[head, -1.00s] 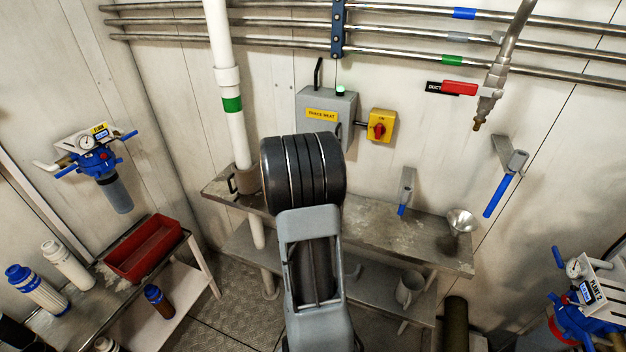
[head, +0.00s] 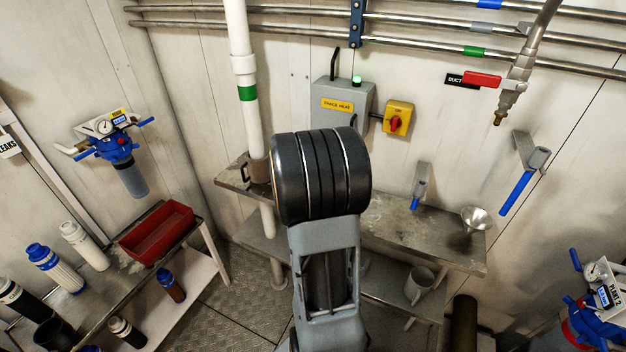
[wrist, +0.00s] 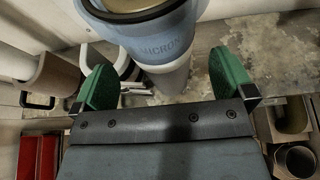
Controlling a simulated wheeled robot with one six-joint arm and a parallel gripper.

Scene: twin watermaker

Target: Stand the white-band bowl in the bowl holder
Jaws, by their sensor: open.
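In the wrist view a translucent blue bowl (wrist: 150,38) marked "MICRON" shows large at the top, with a dark ring at its open end. A pale band (wrist: 165,66) and a grey lower part show below the lettering. My gripper (wrist: 165,80) is open; its green fingers stand apart, with the bowl in line with the gap and apparently untouched. In the head view my arm hides the gripper and this bowl. A white curved ring (wrist: 123,64) shows beside the bowl; I cannot tell whether it belongs to the bowl holder.
A worn metal bench (head: 440,235) runs along the wall, with a steel funnel (head: 476,218). A white pipe (head: 245,80) rises at its left end. A grey mug (head: 418,286) is on the lower shelf. A red tray (head: 158,233) and several filters stand on the left table.

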